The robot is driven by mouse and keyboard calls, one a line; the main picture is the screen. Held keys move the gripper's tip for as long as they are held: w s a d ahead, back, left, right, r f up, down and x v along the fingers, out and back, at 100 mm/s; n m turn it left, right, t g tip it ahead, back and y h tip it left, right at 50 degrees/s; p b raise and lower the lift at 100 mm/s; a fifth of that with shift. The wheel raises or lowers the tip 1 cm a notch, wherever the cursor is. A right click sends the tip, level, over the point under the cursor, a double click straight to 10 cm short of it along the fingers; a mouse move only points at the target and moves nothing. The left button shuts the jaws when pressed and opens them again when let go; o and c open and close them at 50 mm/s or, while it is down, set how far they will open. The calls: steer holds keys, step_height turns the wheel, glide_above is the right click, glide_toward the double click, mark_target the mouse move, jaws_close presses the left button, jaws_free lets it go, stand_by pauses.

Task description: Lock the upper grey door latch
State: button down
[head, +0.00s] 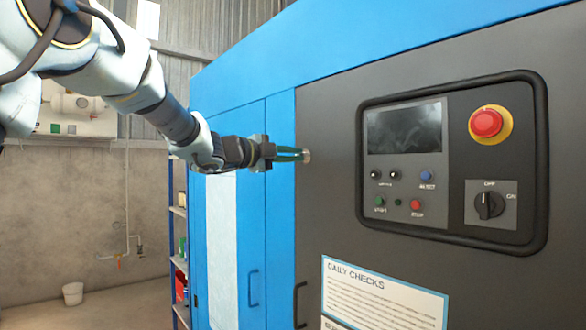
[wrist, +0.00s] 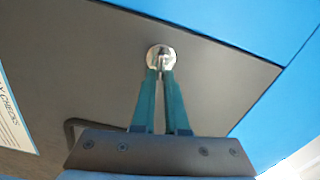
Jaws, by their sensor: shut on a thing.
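The upper latch (head: 307,155) is a small round metal piece near the left edge of the dark grey door (head: 325,210). In the wrist view the latch (wrist: 160,53) is a shiny disc with a narrow part standing out from it. My gripper (head: 300,154) reaches it from the left in the head view. In the wrist view my gripper's teal fingers (wrist: 161,78) are closed together on the narrow part of the latch. The fingertips hide part of it, and I cannot tell its turned position for sure.
A control panel (head: 452,160) with a red emergency button (head: 486,123) is right of the latch. A dark door handle (head: 300,305) sits below it and also shows in the wrist view (wrist: 72,130). Blue cabinet panels (head: 281,200) are to the left. A notice (head: 383,295) is lower right.

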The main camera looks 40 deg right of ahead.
steer(key=shift+f+m+b, duration=0.2)
steer(key=shift+m+b, duration=0.8)
steer(key=shift+m, duration=0.1)
steer(key=c, duration=0.9)
jaws_free()
steer(key=shift+c, duration=0.2)
steer(key=a+b, duration=0.1)
steer(key=a, duration=0.9)
steer(key=shift+w+a, duration=0.25)
steer(key=shift+a, duration=0.15)
